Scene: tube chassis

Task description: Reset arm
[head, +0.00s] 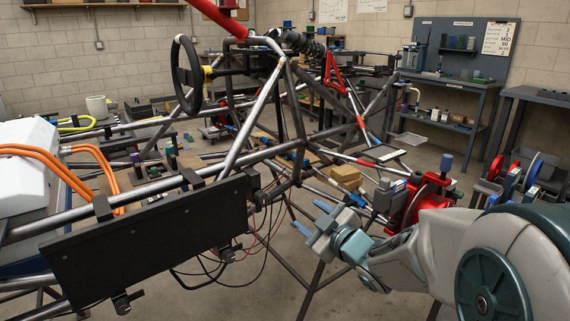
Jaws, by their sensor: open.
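My gripper (314,222) is at the end of my grey and teal arm, which reaches in from the right side of the head view. Its fingers point left and slightly up. It is open, and I see nothing between the fingers. It appears in front of the tube chassis (225,155), to the right of a black panel (150,238) on the chassis side. I cannot tell how far it is from the tubes behind it.
A steering wheel (187,75) stands on the chassis. Black wires (262,262) hang below it near my gripper. A red part (430,192) shows behind my arm. A workbench (450,82) stands at the back right.

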